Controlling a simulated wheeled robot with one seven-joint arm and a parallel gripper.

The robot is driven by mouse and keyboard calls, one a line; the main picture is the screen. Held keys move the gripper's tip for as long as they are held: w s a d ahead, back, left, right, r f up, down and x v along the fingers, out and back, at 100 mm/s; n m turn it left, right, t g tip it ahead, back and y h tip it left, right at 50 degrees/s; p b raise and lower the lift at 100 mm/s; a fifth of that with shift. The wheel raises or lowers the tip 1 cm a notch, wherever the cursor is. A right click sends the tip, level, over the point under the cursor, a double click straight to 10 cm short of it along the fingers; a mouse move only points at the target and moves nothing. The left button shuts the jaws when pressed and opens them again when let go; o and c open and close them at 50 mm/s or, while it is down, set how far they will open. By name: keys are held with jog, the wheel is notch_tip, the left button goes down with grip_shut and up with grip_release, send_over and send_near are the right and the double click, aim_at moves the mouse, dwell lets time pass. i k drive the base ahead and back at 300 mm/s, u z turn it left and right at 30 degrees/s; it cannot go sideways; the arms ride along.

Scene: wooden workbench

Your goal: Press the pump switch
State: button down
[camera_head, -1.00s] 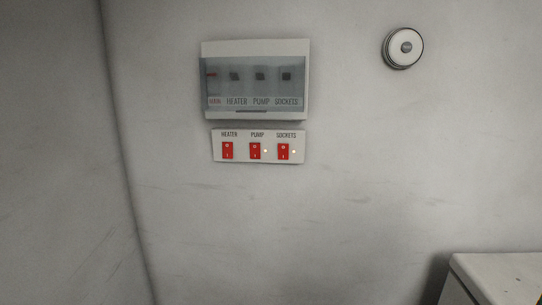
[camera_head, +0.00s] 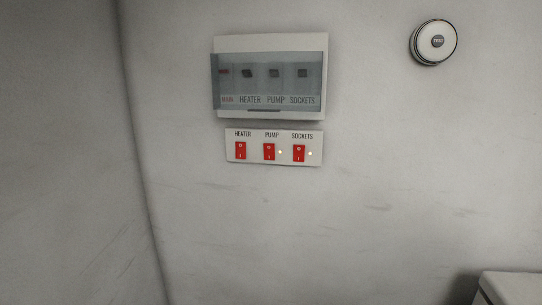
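The pump switch (camera_head: 269,152) is a red rocker marked O above and I below, under the label PUMP. It is the middle one of three on a white switch plate (camera_head: 316,143) on the wall. A small light glows just to its right. The heater switch (camera_head: 240,150) is to its left, with no lit light seen beside it. The sockets switch (camera_head: 299,153) is to its right, with a lit light. My gripper is not in view.
Above the plate is a breaker box (camera_head: 270,42) with a clear cover over breakers labelled MAIN, HEATER, PUMP and SOCKETS. A round white dial (camera_head: 433,42) is at upper right. A white cabinet corner (camera_head: 512,287) shows at lower right. A wall corner runs down the left.

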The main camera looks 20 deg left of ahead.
aim_at(269, 148)
jog(key=u, duration=0.05)
jog(key=k, duration=0.9)
jog(key=u, duration=0.5)
jog(key=i, duration=1)
jog(key=z, duration=0.05)
